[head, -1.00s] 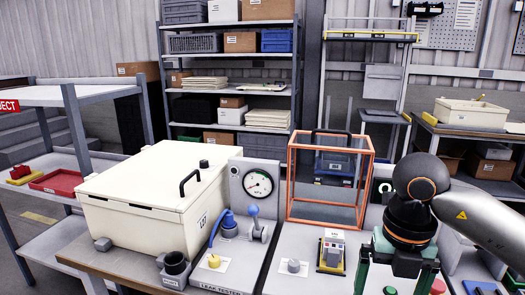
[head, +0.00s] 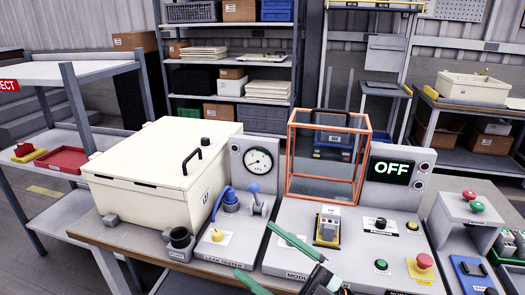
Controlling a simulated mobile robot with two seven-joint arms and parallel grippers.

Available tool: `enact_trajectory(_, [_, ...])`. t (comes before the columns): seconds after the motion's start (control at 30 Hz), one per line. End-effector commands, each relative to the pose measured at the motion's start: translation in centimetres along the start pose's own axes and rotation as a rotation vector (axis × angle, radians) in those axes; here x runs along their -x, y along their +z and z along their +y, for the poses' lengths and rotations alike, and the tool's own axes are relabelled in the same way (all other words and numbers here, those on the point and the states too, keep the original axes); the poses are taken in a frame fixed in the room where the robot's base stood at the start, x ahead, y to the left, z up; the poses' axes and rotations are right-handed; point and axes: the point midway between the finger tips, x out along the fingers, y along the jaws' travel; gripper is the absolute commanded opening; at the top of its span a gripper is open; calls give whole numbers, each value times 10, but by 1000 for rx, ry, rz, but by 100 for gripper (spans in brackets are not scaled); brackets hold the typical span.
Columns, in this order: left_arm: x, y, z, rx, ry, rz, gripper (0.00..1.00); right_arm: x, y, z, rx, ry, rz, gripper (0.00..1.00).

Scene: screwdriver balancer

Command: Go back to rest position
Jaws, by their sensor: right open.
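My right gripper (head: 252,252) is at the bottom edge of the head view, its two green fingers spread apart and empty. It is in front of the module station (head: 280,262), low in the picture, and partly cut off by the frame edge. The fingers point left, toward the leak tester (head: 228,253). My left gripper is not in view.
A cream lidded box (head: 140,185) stands at left on the bench. An orange-framed clear cage (head: 327,195) stands over the module station, beside a display (head: 390,172) reading OFF. A yellow-grey device (head: 328,226) sits before the cage.

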Motion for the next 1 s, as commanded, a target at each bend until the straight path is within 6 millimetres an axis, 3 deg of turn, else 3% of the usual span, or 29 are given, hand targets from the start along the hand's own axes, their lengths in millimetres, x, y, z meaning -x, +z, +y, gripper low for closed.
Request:
enact_trajectory(0.07, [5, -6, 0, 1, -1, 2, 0, 26, 32, 8, -90, 169, -161, 100])
enact_trajectory(0.17, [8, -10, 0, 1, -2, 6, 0, 73, 74, 6, -194, 341, -389, 100])
enact_trajectory(0.3, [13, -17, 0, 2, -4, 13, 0, 159, 123, -29, -354, 508, -741, 100])
enact_trajectory(0.4, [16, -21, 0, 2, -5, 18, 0, 221, 139, -69, -469, 570, -974, 100])
enact_trajectory(0.5, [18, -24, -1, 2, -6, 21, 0, 272, 141, -111, -572, 594, -1165, 100])
enact_trajectory(0.6, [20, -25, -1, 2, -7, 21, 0, 309, 136, -145, -653, 598, -1303, 100])
enact_trajectory(0.7, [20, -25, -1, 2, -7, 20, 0, 331, 129, -167, -707, 594, -1386, 100])
enact_trajectory(1.0, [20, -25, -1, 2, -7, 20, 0, 331, 129, -167, -707, 594, -1386, 100])
